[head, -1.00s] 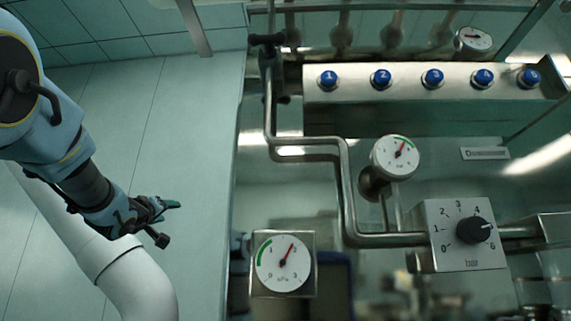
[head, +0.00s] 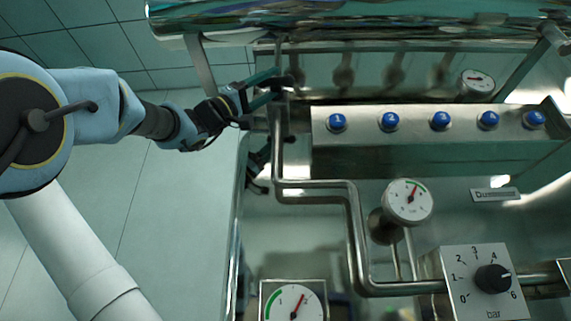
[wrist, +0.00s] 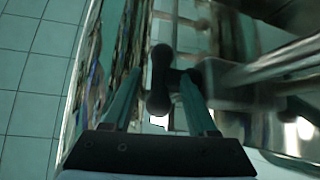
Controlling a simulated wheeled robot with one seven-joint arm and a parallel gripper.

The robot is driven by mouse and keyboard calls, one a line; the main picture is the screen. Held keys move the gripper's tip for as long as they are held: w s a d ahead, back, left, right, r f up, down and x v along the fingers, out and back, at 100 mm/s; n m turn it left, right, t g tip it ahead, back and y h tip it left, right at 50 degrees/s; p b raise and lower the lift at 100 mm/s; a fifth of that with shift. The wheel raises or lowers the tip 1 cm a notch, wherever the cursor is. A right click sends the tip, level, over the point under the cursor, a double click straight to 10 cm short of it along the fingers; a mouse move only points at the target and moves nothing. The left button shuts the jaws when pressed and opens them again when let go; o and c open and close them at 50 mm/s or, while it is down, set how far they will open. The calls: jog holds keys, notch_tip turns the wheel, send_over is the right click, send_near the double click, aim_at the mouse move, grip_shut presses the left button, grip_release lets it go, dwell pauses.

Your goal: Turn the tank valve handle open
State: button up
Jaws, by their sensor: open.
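The valve handle (head: 287,81) is a small dark bar at the top of the upright steel pipe, left of the button panel in the head view. In the wrist view the dark handle (wrist: 159,82) lies lengthwise between my fingers, with a short stem leading right. My gripper (head: 270,89) is open, its green fingers reaching the handle from the left. In the wrist view the fingers of my gripper (wrist: 160,90) stand on either side of the handle. I cannot tell whether either finger touches it.
A steel panel with blue buttons (head: 389,121) lies to the right. Bent steel piping (head: 352,215) runs down to a dial box (head: 487,283). Gauges (head: 407,202) stand nearby. A shiny steel cylinder (head: 350,22) overhangs the top. Tiled floor at left is free.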

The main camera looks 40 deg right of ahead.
jog(key=p+x, duration=0.2)
jog(key=x, duration=0.3)
jog(key=shift+d+r, duration=0.1)
grip_shut()
dwell(0.4)
